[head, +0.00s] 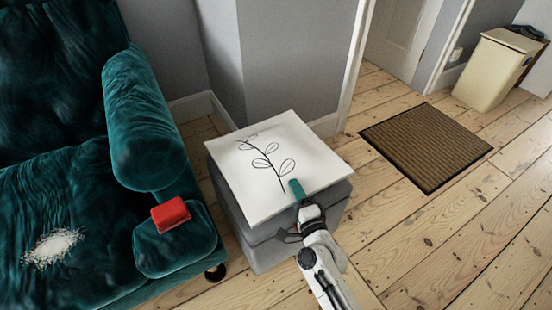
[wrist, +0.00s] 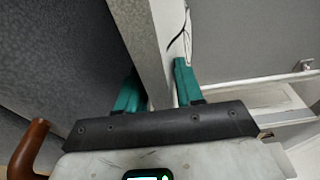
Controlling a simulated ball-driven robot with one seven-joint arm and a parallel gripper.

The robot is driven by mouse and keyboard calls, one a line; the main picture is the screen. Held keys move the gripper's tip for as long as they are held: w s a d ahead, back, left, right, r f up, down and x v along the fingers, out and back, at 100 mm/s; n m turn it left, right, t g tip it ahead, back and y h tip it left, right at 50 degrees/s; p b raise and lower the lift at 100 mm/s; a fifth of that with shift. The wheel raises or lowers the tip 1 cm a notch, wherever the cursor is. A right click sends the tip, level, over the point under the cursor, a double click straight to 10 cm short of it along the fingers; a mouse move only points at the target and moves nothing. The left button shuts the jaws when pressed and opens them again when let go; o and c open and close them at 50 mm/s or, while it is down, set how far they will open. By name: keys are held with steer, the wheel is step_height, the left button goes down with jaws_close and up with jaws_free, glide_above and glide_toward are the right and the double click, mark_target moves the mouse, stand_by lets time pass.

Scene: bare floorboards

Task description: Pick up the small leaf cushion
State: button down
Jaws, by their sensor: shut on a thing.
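The small leaf cushion (head: 268,150) is pale and square with a black leaf-stem drawing. It lies over the top of a grey box-like stool (head: 262,244) in the head view. My gripper (head: 294,190) reaches in from the lower right, its teal fingers at the cushion's near edge. In the wrist view my gripper (wrist: 157,85) has a finger on each side of the cushion's pale edge (wrist: 170,35), and it is shut on it. One finger is partly hidden under the cushion in the head view. I cannot tell whether the cushion is clear of the stool.
A teal velvet sofa (head: 165,250) stands close on the left, with a red object (head: 170,214) on its arm. A wall corner (head: 285,70) is behind the stool. A brown doormat (head: 425,145) and a cream bin (head: 497,70) are to the right.

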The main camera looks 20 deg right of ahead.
steer(key=shift+r, duration=0.15)
steer(key=shift+r+p, duration=0.8)
steer(key=shift+p, duration=0.05)
steer(key=shift+r+p, duration=0.95)
steer(key=s+r+p, duration=0.8)
steer(key=s+r, duration=0.2)
steer(key=s, duration=0.4)
step_height(320, 180, up, 15)
steer(key=p, duration=1.5)
steer(key=shift+a+r, duration=0.2)
